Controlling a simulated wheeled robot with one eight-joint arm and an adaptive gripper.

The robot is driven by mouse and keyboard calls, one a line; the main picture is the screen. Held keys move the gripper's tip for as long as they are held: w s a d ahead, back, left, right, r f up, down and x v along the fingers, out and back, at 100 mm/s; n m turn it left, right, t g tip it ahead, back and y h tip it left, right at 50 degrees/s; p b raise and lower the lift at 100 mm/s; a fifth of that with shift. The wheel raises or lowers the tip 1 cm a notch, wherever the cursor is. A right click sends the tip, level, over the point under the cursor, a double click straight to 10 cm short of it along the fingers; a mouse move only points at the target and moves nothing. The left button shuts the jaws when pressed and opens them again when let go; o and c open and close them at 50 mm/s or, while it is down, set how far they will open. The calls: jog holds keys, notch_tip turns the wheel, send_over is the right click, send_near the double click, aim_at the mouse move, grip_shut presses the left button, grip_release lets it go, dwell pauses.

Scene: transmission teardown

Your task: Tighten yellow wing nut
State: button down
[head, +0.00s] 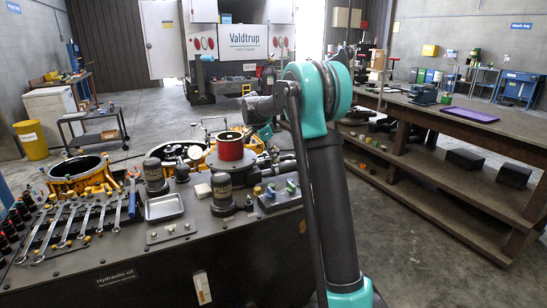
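My arm rises through the middle of the head view to a teal joint. A dark grey end section (260,107) reaches left from it, above the far part of the machinery. I cannot make out the gripper's fingers there, nor whether they hold anything. I cannot pick out a yellow wing nut with certainty. Yellow-orange transmission housings (82,172) stand on the far side of the dark bench, partly behind other parts. A red cylindrical part (230,148) stands among them, left of my arm.
The dark bench (130,262) carries several wrenches (70,226), a small metal tray (164,207) and dark cylindrical units (222,190). A wooden workbench (460,125) with a lower shelf runs along the right. A grey trolley (92,127) stands at left. Floor between the benches is clear.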

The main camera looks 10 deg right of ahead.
dwell(0.3)
jog(key=c, duration=1.7)
grip_release()
jog(key=v, duration=1.2)
jog(key=s+d+f+n+y, duration=0.1)
jog(key=s+d+f+n, duration=0.1)
jog(key=s+f, duration=0.2)
jog(key=s+d+f+n, duration=0.3)
jog(key=s, duration=0.5)
jog(key=s+d+f+n+t+y, duration=0.1)
jog(key=s+d+f+n, duration=0.1)
jog(key=s+f, duration=0.2)
jog(key=shift+s+d+f+n+y, duration=0.1)
jog(key=shift+s+f+n+y, duration=0.1)
jog(key=shift+s, duration=0.3)
jog(key=shift+s+d+f+n+y, duration=0.1)
jog(key=shift+s+d+f, duration=0.05)
jog(key=shift+s, duration=0.4)
jog(key=s+f+n, duration=0.2)
jog(key=s+f, duration=0.2)
jog(key=s, duration=0.3)
jog(key=s+d+f+n+t+y, duration=0.1)
jog(key=s+f+n, duration=0.1)
jog(key=s+f, duration=0.3)
jog(key=s+f+n, duration=0.3)
jog(key=s+f, duration=0.2)
jog(key=s, duration=0.4)
jog(key=shift+s+d+f+t+y, duration=0.15)
jog(key=shift+s+d+t+y, duration=0.25)
